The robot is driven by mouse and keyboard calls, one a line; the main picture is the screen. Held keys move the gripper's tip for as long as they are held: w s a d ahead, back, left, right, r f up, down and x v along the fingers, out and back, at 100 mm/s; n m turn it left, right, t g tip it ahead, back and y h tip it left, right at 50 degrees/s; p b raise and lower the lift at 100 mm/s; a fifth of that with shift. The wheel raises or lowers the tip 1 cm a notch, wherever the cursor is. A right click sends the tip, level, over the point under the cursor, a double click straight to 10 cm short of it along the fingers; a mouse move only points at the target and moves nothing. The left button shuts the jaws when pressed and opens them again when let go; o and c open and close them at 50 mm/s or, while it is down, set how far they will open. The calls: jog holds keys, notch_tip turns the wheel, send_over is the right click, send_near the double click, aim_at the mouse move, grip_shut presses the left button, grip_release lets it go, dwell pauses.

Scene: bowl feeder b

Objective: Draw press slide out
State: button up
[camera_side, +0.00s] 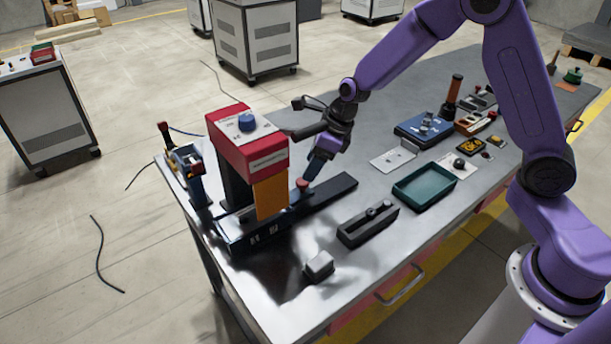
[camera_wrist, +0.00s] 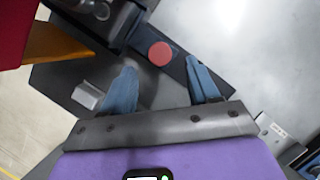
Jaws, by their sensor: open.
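The press (camera_side: 247,150) stands near the table's left end, with a red head, a blue top knob and an orange plate at its front. The low dark slide track (camera_side: 336,188) runs from under the head to the right. A round red knob (camera_side: 303,184) sits on the slide, and it also shows in the wrist view (camera_wrist: 160,54). My gripper (camera_side: 309,176) is open just above and beside the red knob. In the wrist view, its two blue fingers (camera_wrist: 161,66) stand apart on either side of the knob. Contact cannot be told.
A black block with a small knob (camera_side: 368,224) and a grey block (camera_side: 319,265) lie in front of the slide. A green tray (camera_side: 424,186) is to the right. A blue lever device (camera_side: 190,170) stands left of the press. Several small items fill the table's far right.

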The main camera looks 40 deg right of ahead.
jog(key=shift+x, duration=2.5)
jog(key=shift+c, duration=0.2)
grip_shut()
